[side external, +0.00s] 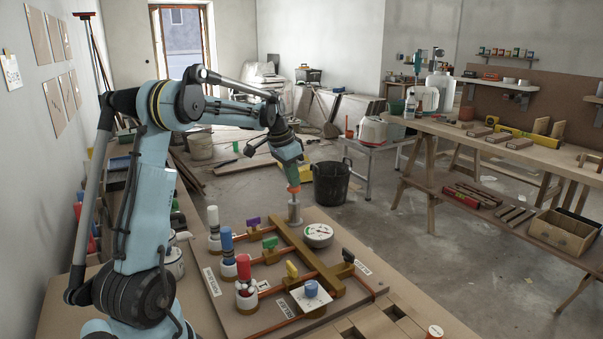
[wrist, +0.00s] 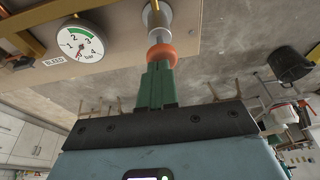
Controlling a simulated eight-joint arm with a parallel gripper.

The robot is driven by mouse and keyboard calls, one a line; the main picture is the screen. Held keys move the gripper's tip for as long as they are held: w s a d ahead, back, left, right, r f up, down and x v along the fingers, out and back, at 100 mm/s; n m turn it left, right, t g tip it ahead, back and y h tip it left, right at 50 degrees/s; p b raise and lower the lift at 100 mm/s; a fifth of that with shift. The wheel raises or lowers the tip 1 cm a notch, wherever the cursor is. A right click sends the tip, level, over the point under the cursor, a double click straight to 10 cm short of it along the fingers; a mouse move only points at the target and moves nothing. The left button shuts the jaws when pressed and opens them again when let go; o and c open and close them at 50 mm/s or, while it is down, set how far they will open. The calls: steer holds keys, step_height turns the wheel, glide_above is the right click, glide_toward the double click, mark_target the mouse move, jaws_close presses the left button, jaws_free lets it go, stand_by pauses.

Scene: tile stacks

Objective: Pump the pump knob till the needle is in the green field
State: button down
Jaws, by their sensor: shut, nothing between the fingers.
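The orange pump knob (side external: 293,188) sits on top of the grey pump cylinder (side external: 294,213) at the board's far edge. In the wrist view the knob (wrist: 162,54) is at the tips of my green fingers. My gripper (side external: 291,182) is shut with nothing between its fingers, pointing down at the knob from above; I cannot tell whether it touches. The round white gauge (side external: 319,230) lies right of the pump. In the wrist view the gauge (wrist: 74,42) has a green arc at its upper right; its small reddish needle appears low on the dial, outside the green.
The brown board (side external: 250,323) carries red, blue and white capped posts on the left, coloured valve handles along orange pipes, and a blue knob (side external: 311,289) on a white plate. A black bucket (side external: 332,184) stands on the floor behind. A workbench stands at right.

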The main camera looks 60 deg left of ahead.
steer(key=shift+f, duration=1.55)
steer(key=w+v, duration=0.1)
steer(key=v, duration=1.3)
steer(key=shift+r, duration=0.2)
steer(key=shift+w+d+r, duration=0.1)
steer(key=v, duration=0.2)
steer(key=shift+r, duration=0.3)
